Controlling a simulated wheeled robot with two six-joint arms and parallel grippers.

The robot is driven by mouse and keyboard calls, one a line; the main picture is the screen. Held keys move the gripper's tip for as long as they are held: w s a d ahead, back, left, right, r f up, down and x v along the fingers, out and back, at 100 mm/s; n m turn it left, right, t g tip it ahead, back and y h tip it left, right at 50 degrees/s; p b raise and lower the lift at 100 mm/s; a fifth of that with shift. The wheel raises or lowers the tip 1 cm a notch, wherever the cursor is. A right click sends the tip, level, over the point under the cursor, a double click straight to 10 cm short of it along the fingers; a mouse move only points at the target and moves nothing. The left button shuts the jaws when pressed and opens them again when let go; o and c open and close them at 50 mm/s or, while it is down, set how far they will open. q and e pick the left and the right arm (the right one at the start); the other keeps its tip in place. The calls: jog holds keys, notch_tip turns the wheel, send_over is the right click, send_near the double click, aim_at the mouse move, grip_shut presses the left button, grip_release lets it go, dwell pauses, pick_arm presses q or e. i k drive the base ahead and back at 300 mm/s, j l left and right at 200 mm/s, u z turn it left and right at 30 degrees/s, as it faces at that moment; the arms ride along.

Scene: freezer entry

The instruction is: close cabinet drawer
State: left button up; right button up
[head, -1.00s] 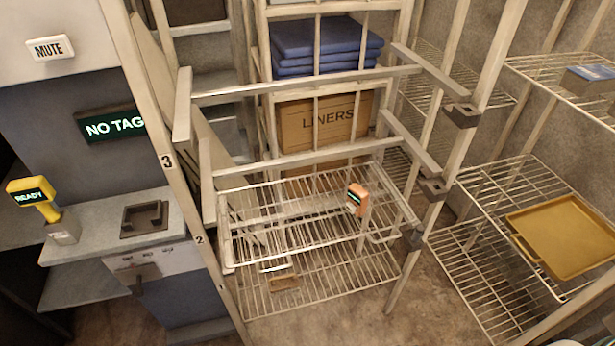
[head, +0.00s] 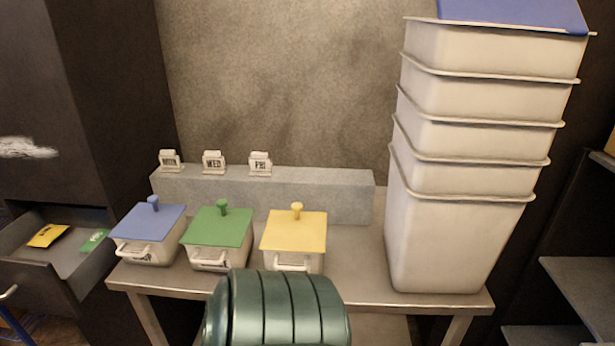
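A dark cabinet (head: 100,100) stands at the left in the head view. Its drawer (head: 62,283) is pulled out at the lower left. A yellow packet (head: 47,236) and a green packet (head: 95,240) lie inside it. A pale handle (head: 8,293) shows at the left picture edge by the drawer front; the rest of that front is cut off. Neither of my grippers is in view.
A metal table (head: 355,275) right of the drawer holds blue-lidded (head: 150,240), green-lidded (head: 220,240) and yellow-lidded (head: 294,240) containers and a tall stack of white bins (head: 460,230). A green ribbed cylinder (head: 280,310) stands in front.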

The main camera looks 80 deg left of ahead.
aim_at(54, 279)
jog(key=i+u, duration=0.1)
jog(key=u, duration=4.2)
